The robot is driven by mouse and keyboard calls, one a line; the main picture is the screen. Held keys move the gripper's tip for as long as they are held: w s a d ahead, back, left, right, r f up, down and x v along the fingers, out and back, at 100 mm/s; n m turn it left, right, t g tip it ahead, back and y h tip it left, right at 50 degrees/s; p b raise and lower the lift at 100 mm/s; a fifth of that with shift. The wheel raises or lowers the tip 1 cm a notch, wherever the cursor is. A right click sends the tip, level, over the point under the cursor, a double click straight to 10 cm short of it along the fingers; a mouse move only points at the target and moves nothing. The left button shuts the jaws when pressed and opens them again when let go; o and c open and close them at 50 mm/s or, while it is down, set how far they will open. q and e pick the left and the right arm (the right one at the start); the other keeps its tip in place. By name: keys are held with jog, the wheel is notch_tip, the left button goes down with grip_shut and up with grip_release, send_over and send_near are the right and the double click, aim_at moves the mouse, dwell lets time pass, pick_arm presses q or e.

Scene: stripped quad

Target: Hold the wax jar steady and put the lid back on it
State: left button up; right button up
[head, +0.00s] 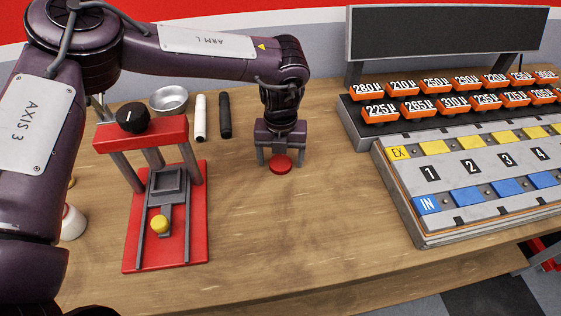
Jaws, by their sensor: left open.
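A flat round red lid (281,165) lies on or just above the wooden table near the middle. My left gripper (281,158) points down at it with its two grey fingers apart, one to each side of the lid. Whether a finger touches the lid cannot be told. I cannot make out the wax jar for certain. A white rounded object (73,222) at the left is partly hidden behind my left arm, and I cannot tell what it is. My right gripper is not in view.
A red press-like fixture (199,232) with a black knob stands left of the lid. Behind it are a metal bowl (169,101), a white cylinder (200,118) and a black cylinder (225,115). A numbered panel (431,195) fills the right. The front middle table is clear.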

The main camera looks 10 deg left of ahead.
aim_at(281, 161)
pick_arm(q)
jog(key=c, duration=1.1)
notch_tip(281, 161, up, 20)
jog(key=shift+r, duration=0.1)
dwell(0.4)
